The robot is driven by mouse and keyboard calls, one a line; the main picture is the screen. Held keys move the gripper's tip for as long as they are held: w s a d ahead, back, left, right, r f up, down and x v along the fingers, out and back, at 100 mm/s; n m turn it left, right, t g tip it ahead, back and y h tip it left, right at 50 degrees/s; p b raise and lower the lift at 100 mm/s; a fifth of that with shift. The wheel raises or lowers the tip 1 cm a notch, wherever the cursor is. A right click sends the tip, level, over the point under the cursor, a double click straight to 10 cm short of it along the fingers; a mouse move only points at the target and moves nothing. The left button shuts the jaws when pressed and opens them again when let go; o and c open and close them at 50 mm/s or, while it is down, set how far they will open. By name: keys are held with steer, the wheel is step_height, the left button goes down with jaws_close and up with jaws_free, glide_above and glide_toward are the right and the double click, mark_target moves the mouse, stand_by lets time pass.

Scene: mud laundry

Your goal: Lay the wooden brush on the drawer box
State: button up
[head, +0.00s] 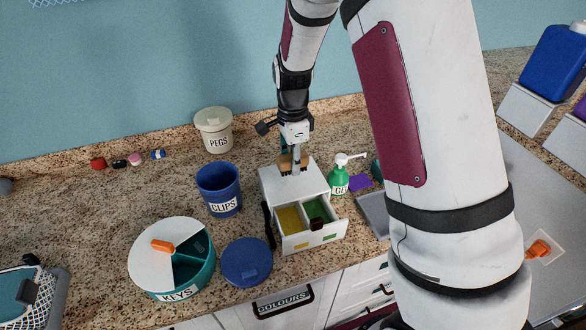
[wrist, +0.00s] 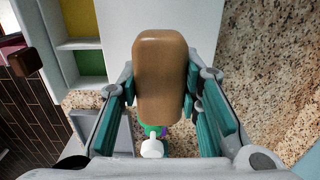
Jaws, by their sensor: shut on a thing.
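The wooden brush (wrist: 160,75) is brown with a rounded, oblong back. My gripper (wrist: 160,97) is shut on it, with teal finger pads at both long sides. In the head view the brush (head: 287,165) and my gripper (head: 293,153) are over the back part of the drawer box's top. The drawer box (head: 292,184) is white, with its front drawer pulled out. Its bare white top also shows behind the brush in the wrist view (wrist: 118,25). I cannot tell whether the brush touches the top. The brush's underside is hidden.
A green pump bottle (head: 339,182) stands close right of the box. A blue CLIPS tub (head: 218,187) and blue lid (head: 247,262) are left.

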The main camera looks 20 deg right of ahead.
steer(key=shift+f+p, duration=0.4)
steer(key=shift+f, duration=1.2)
steer(key=shift+f, duration=0.15)
steer(key=o, duration=1.1)
steer(key=shift+o, duration=0.2)
